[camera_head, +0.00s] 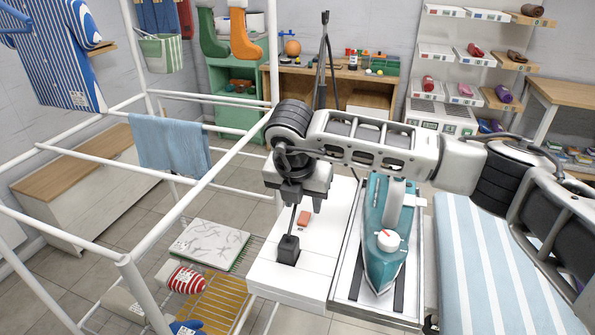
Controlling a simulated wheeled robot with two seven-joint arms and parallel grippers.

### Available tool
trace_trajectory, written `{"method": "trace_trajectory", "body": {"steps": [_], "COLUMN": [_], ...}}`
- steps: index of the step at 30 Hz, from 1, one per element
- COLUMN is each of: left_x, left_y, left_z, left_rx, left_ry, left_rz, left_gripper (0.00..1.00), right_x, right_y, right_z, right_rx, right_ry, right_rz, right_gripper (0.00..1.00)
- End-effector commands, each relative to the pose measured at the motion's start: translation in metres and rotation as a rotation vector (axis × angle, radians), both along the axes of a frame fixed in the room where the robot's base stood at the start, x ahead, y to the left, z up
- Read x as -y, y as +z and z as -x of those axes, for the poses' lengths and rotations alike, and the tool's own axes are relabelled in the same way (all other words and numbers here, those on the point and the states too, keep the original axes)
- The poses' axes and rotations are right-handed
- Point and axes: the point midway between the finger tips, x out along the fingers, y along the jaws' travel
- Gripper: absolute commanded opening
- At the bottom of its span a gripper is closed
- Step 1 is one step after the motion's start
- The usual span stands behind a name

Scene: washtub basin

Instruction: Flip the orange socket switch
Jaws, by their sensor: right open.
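The orange socket switch (304,218) is a small orange block on the white panel (272,279). A dark plug (289,250) stands on the same panel, just in front of the switch and to its left. A thin dark cord runs up from the plug toward my right gripper. My right gripper (295,199) points down over the panel. It is open and appears just above and behind the switch; whether it touches the switch or cord I cannot tell. My left gripper is not in view.
A teal iron (384,247) rests on a metal tray (344,294) right of the panel. A striped ironing board (485,270) lies farther right. A white drying rack (128,262) with a blue towel (170,145) stands at left, its bars close to the panel.

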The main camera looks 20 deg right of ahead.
Motion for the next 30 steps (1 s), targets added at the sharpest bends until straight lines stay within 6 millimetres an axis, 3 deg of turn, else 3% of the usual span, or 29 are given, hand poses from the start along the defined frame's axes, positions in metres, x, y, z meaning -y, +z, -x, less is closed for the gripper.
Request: {"method": "trace_trajectory", "body": {"steps": [9,15,21,30], "left_x": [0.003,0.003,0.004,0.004], "left_y": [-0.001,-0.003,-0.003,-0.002], "left_z": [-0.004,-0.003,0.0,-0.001], "left_rx": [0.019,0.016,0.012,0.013], "left_ry": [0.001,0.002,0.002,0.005], "left_rz": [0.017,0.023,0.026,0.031], "left_gripper": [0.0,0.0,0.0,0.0], "right_x": [-0.015,-0.02,-0.022,-0.022], "right_y": [0.073,0.102,0.113,0.113], "right_z": [0.02,0.029,0.032,0.032], "right_rx": [0.006,0.004,0.002,0.002], "right_ry": [0.003,0.001,0.001,0.001], "right_rz": [0.0,-0.001,0.001,0.001], "right_gripper": [0.42,0.42,0.42,0.42]}}
